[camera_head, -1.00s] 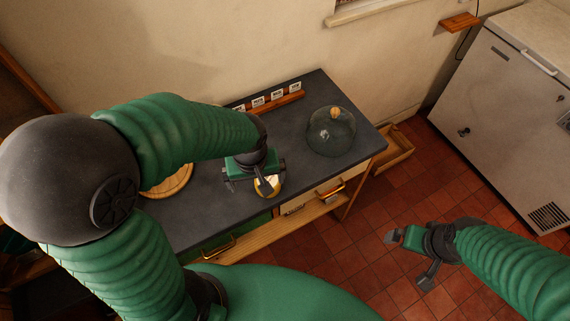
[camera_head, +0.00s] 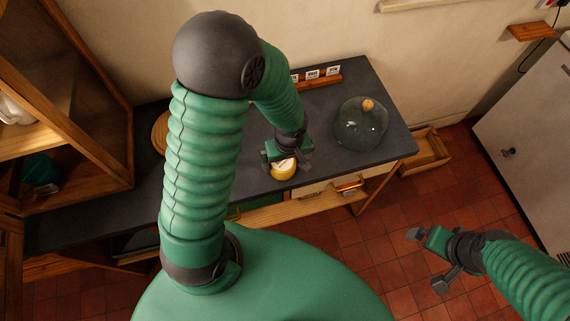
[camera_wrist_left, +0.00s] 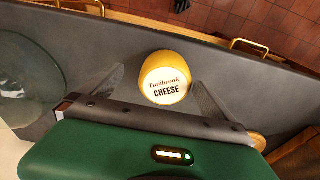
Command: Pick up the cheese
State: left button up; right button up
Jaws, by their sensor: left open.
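The cheese (camera_head: 284,172) is a round yellow piece on the dark worktop near its front edge. In the left wrist view the cheese (camera_wrist_left: 165,78) shows a white label reading "Tumbrook CHEESE". My left gripper (camera_head: 287,162) is open just above it. In the wrist view the cheese lies between the two fingers of the left gripper (camera_wrist_left: 160,88), with a visible gap on each side. Whether a finger touches it cannot be told from the head view. My right gripper (camera_head: 428,260) hangs over the tiled floor with its fingers spread, empty.
A glass dome (camera_head: 361,125) stands on the worktop (camera_head: 240,183) to the right of the cheese. A round wooden board (camera_head: 160,133) is partly hidden behind my left arm. A labelled wooden rack (camera_head: 320,82) stands by the wall. Wooden shelving (camera_head: 100,100) is at left.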

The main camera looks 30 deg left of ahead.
aim_at(282, 163)
pick_arm(q)
jog(key=f, duration=0.2)
jog(key=a+f, duration=0.1)
jog(key=shift+s+f, duration=0.15)
jog(key=shift+f, duration=0.25)
jog(key=shift+a+f, duration=0.15)
jog(key=shift+a, duration=0.3)
jog(key=c, duration=0.4)
jog(key=shift+d, duration=0.45)
jog(key=c, duration=1)
jog(key=shift+a, duration=0.15)
jog(key=c, duration=0.4)
jog(key=shift+a, duration=0.1)
jog(key=shift+c, duration=1.1)
jog(key=shift+a, duration=0.1)
pick_arm(e)
jog(key=shift+s+a, duration=0.2)
jog(key=shift+a, duration=0.25)
